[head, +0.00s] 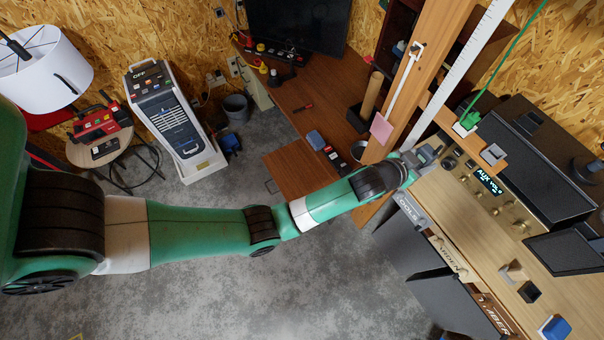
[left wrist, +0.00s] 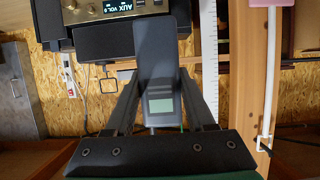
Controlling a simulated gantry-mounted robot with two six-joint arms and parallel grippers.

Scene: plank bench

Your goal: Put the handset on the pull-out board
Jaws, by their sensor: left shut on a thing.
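The handset (left wrist: 155,48) is a dark slab with a small pale green screen, upright between the fingers in the left wrist view. My left gripper (head: 424,159) is shut on it. In the head view the handset (head: 427,153) shows small and partly covered, beside the wooden post and at the left end of the radio bench. The pull-out board (head: 293,172) seems to be the bare brown panel jutting from the front of the brown desk, left of and apart from the gripper. My forearm passes close to its near edge. My right gripper is not in view.
The wooden post (head: 416,75) and a white ruler stand between the brown desk (head: 297,92) and the radio bench (head: 455,205). A blue item (head: 315,140) and dark items lie on the desk near the board. A pink tag (head: 381,129) hangs by the post.

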